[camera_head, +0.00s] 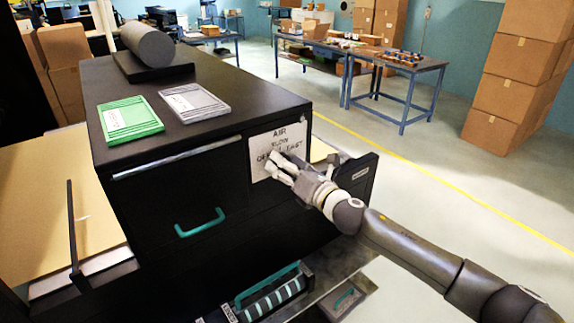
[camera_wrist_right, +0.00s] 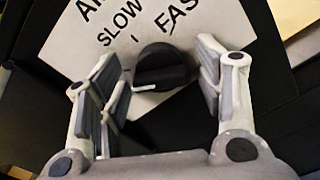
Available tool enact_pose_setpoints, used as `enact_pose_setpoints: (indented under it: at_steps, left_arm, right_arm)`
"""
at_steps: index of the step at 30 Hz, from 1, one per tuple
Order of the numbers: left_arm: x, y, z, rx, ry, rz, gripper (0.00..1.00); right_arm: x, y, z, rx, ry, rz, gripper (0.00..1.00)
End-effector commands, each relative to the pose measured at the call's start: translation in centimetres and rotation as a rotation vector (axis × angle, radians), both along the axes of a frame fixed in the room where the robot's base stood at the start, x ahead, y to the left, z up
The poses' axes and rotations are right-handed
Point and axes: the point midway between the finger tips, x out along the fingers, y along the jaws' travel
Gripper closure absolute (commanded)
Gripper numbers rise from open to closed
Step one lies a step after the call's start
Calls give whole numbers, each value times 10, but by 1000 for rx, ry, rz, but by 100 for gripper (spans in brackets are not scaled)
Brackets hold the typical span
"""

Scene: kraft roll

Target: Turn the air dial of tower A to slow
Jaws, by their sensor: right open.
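The air dial (camera_wrist_right: 163,68) is a black round knob on a white plate (camera_wrist_right: 105,22), which reads AIR, SLOW and FAST in the right wrist view. In the head view the plate (camera_head: 293,133) is on the front of the black tower, and OFF also shows; the dial is hidden by my gripper there. My right gripper (camera_wrist_right: 162,78) is open, with one finger on each side of the dial. Gaps seem to show between the fingers and the knob. Which mark the dial points to I cannot tell. My left gripper is not in view.
A green pad (camera_head: 130,118), a grey pad (camera_head: 194,102) and a grey roll (camera_head: 147,44) are on the tower's top. A teal handle (camera_head: 200,223) is left of the plate. An open black panel (camera_head: 356,173) stands close right of my gripper. Workbenches and cartons are far back.

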Motion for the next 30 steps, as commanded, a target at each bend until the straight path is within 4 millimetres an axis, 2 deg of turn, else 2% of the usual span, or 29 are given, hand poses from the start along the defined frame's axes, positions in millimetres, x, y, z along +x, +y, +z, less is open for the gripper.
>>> enact_pose_setpoints:
  at_steps: [7, 15, 18, 30]
  left_arm:
    - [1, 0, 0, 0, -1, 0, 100]
    - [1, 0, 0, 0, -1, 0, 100]
    - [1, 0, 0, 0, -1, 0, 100]
    - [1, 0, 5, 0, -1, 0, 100]
  right_arm:
    - [0, 0, 0, 0, 0, 0, 40]
    - [0, 0, 0, 0, 0, 0, 74]
    - [0, 0, 0, 0, 0, -1, 85]
    - [0, -1, 0, 78, 58, -2, 84]
